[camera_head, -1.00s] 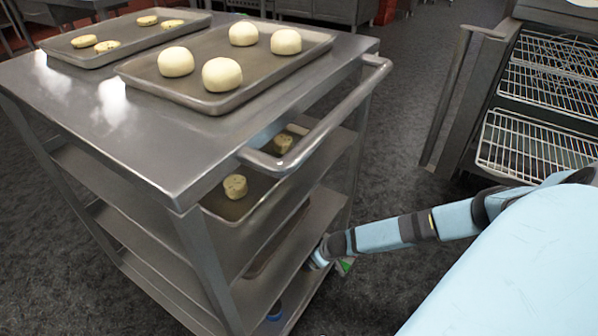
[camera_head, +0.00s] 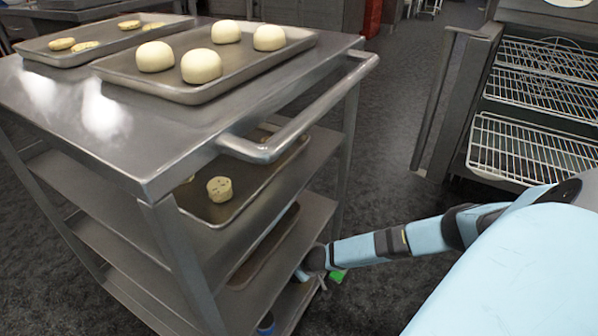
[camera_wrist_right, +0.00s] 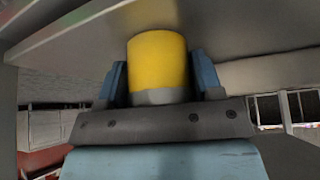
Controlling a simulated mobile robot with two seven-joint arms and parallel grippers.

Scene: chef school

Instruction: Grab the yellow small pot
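The yellow small pot (camera_wrist_right: 158,62) stands between the two blue fingers of my right gripper (camera_wrist_right: 159,80) in the right wrist view. The fingers flank it closely on both sides. I see no clear gap, but cannot tell whether they press on it. The pot's lower end is grey and partly hidden by the gripper body. In the head view my right gripper (camera_head: 309,268) reaches in at the cart's lowest shelves, and the yellow pot is not visible there. My left gripper is not in view.
The steel cart (camera_head: 130,160) has a handle (camera_head: 300,120), upright posts and shelves close around my right arm. Its top carries trays with dough balls (camera_head: 201,66). An open rack oven (camera_head: 520,150) stands right.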

